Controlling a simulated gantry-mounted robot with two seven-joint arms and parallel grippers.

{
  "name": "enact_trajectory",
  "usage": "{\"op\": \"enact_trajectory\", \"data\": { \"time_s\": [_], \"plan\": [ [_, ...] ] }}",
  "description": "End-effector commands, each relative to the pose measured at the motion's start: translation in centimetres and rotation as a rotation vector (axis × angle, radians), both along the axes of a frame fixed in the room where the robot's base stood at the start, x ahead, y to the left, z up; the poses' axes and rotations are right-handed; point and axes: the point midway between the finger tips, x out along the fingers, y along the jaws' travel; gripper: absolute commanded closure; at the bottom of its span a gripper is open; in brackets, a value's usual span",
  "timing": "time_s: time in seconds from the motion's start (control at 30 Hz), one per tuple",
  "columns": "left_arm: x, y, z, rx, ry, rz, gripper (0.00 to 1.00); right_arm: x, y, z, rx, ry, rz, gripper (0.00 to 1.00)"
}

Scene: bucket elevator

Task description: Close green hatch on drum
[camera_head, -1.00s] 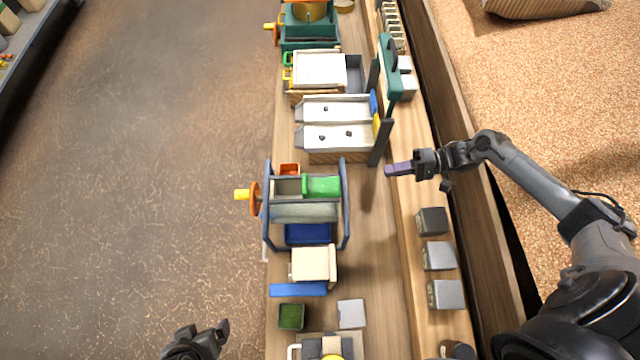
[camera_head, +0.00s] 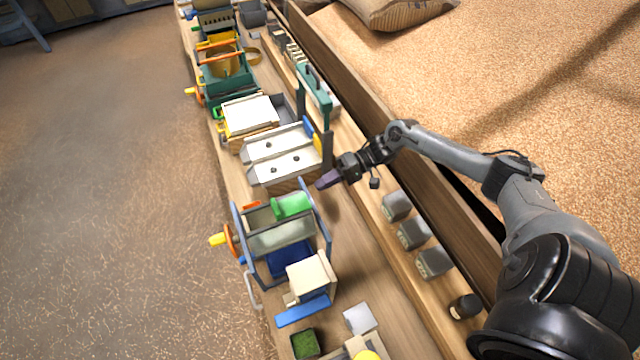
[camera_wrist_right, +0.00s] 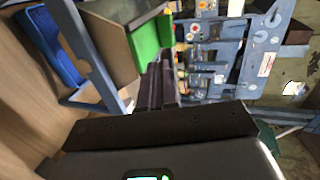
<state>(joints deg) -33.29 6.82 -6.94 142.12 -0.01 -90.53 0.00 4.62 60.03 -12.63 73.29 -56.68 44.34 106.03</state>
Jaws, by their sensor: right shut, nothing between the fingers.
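The drum (camera_head: 281,238) is a grey-green cylinder in a blue frame on the wooden bench, with an orange wheel and yellow handle (camera_head: 219,239) on its left. The green hatch (camera_head: 291,206) stands at the drum's upper right side, beside an open-looking top. My right gripper (camera_head: 328,180) is shut and empty, above the bench just behind and right of the drum frame. In the right wrist view the purple-grey fingers (camera_wrist_right: 160,83) appear close to the green hatch (camera_wrist_right: 146,45); I cannot tell whether they touch. My left gripper is not in view.
A blue tray (camera_head: 290,260) lies under the drum, with a cream box (camera_head: 311,276) in front. White troughs (camera_head: 284,157) stand behind. Several grey blocks (camera_head: 413,233) line the right ledge. The floor at left is clear.

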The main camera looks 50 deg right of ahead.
Motion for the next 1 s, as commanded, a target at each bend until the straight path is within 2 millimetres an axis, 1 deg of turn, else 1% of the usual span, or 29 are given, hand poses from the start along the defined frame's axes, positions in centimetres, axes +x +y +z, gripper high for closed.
{"op": "enact_trajectory", "data": {
  "time_s": [0.1, 0.4, 0.53, 0.73, 1.0],
  "plan": [
    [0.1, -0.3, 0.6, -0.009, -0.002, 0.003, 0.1, 1.0, 2.0, -0.5, 0.006, 0.0, 0.002, 1.0],
    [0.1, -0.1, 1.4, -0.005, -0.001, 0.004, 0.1, 3.5, 6.5, -2.1, 0.004, 0.0, 0.003, 1.0],
    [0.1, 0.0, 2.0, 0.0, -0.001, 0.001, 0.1, 4.3, 8.1, -2.0, 0.004, -0.001, 0.002, 1.0],
    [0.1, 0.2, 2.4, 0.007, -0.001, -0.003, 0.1, 5.1, 9.4, -2.2, 0.002, 0.002, 0.001, 1.0],
    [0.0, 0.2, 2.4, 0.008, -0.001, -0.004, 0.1, 5.3, 9.8, -2.3, 0.002, 0.001, 0.0, 1.0]
  ]
}}
